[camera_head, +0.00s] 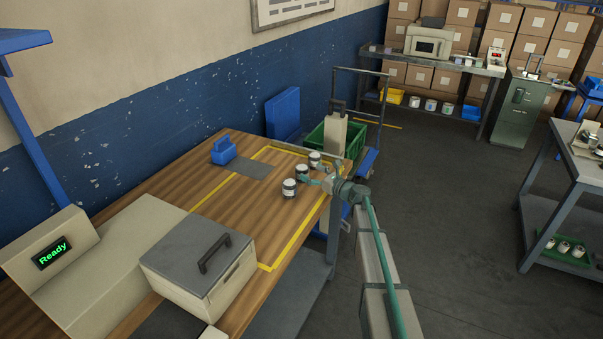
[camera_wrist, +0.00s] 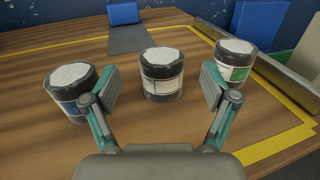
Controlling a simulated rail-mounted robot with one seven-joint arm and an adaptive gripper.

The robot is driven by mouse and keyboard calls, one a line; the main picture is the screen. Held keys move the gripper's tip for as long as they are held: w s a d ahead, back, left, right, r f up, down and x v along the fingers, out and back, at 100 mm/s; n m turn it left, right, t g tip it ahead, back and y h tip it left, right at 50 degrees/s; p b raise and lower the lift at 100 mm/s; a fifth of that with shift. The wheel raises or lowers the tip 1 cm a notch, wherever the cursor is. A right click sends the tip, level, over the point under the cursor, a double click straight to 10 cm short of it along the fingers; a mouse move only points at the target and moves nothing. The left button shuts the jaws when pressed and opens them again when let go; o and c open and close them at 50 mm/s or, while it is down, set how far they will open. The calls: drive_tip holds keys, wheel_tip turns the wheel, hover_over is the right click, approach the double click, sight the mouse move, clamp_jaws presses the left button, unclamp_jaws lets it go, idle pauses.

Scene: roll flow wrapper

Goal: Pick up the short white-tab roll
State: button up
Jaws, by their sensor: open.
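Three dark-wrapped rolls with pale tops stand upright in a row on the wooden table. The middle roll (camera_wrist: 162,76) has a white tab facing the wrist camera; it also shows in the head view (camera_head: 302,174). The left roll (camera_wrist: 71,91) has a blue tab and the right roll (camera_wrist: 234,62) a green tab. My gripper (camera_wrist: 158,92) is open, with its fingers apart on either side of the middle roll's front. I cannot tell whether a finger touches a roll. In the head view my gripper (camera_head: 314,176) reaches in from the right.
A yellow-taped border marks the wooden table (camera_head: 200,186). A grey mat (camera_head: 253,170) and a blue box (camera_head: 223,150) lie beyond the rolls. A lidded beige machine (camera_head: 198,260) stands at the near end. A green crate (camera_head: 318,142) is behind the table. A metal rail (camera_wrist: 268,72) edges the right side.

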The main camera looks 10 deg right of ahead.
sight(303, 168)
drive_tip(key=p+x, duration=0.2)
drive_tip(key=x, duration=0.2)
drive_tip(key=shift+w+a, duration=0.1)
drive_tip(key=shift+w, duration=0.3)
drive_tip(key=shift+w+a, duration=0.2)
drive_tip(key=c, duration=1.4)
drive_tip(key=shift+o, duration=0.2)
drive_tip(key=shift+r, duration=0.1)
